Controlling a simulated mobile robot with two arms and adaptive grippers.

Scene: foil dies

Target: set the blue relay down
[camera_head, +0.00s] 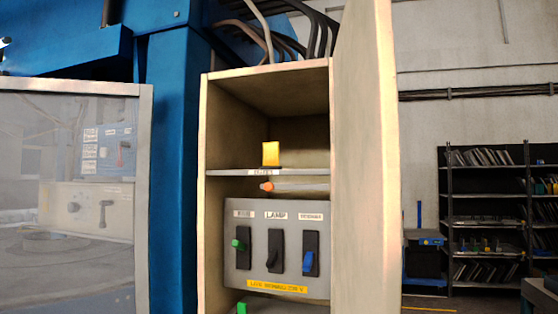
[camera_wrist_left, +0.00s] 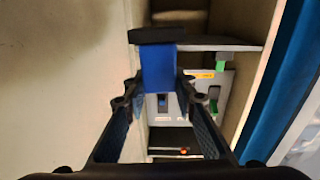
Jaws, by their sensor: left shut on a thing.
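The blue relay (camera_wrist_left: 158,68) is a blue block between the fingers of my left gripper (camera_wrist_left: 158,88) in the left wrist view. The gripper is shut on it. A dark piece lies across the far end of the relay; I cannot tell whether it is part of it. Behind the relay, a grey shelf edge (camera_wrist_left: 222,43) and the switch panel (camera_wrist_left: 222,88) of the cabinet show, turned upside down. I cannot tell whether the relay touches anything. The left gripper and the relay are out of the head view. My right gripper is in neither view.
In the head view, a yellow block (camera_head: 271,153) stands on the cabinet's labelled shelf (camera_head: 222,172). Below are an orange-tipped lever (camera_head: 267,187) and a panel (camera_head: 277,290) with green, black and blue switches. The open door (camera_head: 365,160) bounds the right, a blue column (camera_head: 174,170) the left.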

